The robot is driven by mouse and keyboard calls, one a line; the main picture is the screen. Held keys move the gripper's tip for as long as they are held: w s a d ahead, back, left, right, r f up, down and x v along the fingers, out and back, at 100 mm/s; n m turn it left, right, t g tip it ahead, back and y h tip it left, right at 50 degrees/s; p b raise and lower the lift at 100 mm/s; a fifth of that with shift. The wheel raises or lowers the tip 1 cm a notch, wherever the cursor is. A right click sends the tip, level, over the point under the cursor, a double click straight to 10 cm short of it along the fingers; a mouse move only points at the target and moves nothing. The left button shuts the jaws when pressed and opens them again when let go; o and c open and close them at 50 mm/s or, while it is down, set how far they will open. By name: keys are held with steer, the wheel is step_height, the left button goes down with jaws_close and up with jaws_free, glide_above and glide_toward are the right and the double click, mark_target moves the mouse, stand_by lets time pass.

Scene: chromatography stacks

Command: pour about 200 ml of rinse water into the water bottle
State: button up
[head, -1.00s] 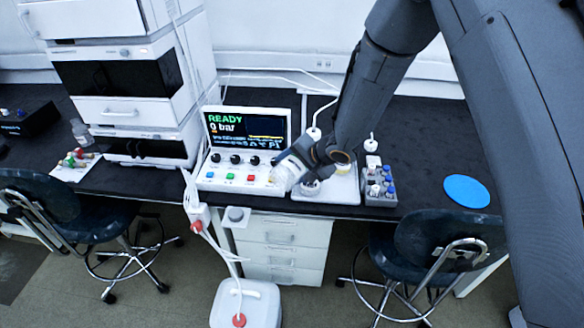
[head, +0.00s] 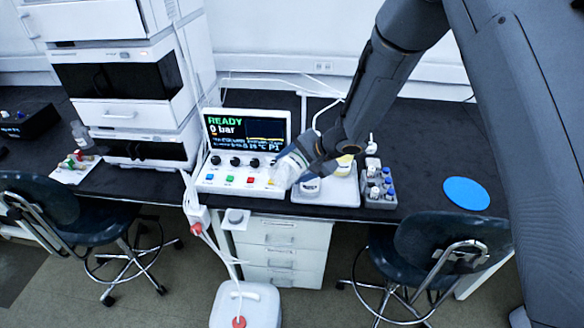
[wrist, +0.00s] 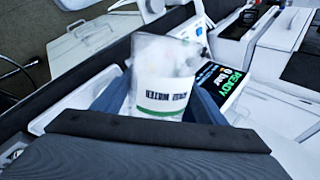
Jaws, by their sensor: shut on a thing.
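My gripper (head: 308,158) is shut on a clear beaker (head: 288,168), tilted with its mouth toward the lower left in the head view. In the wrist view the beaker (wrist: 163,85) has a white label reading "rinse water", which appears upside down, and a green band; the blue fingers are on either side of it. A bottle top (head: 310,186) shows on the white tray (head: 330,198), just below and right of the beaker. A yellow-marked bottle (head: 345,160) stands behind it, partly hidden by my gripper. I cannot read which is the water bottle, nor see a stream.
A control box (head: 238,180) with a lit screen reading "READY 0 bar" stands left of the tray. A grey vial rack (head: 380,200) is to the right, then a blue disc (head: 467,193). A white waste can (head: 245,305) is on the floor. The bench edge runs in front.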

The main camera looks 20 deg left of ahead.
stand_by(0.4)
steer(key=f+t+b, duration=0.1)
steer(key=b, duration=0.3)
steer(key=shift+f+n, duration=0.15)
steer(key=shift+n, duration=0.15)
steer(key=shift+a+f+b, duration=0.1)
steer(key=shift+b, duration=0.95)
steer(key=t+b, duration=0.1)
steer(key=b, duration=0.4)
steer(key=shift+f+n+h+b, duration=0.3)
steer(key=shift+f, duration=0.05)
steer(key=b, duration=0.4)
steer(key=t+b, duration=0.1)
steer(key=b, duration=0.4)
steer(key=shift+w+f+n+t, duration=0.1)
steer(key=shift+f+n+t, duration=0.2)
steer(key=shift+n, duration=0.1)
steer(key=b, duration=0.5)
steer(key=shift+w+t+b, duration=0.2)
steer(key=shift+t+b, duration=0.1)
steer(key=shift+b, duration=0.1)
steer(key=b, duration=0.3)
steer(key=shift+s+f+b, duration=0.1)
steer(key=shift+f+b, duration=0.05)
steer(key=shift+b, duration=0.25)
steer(key=shift+s, duration=0.15)
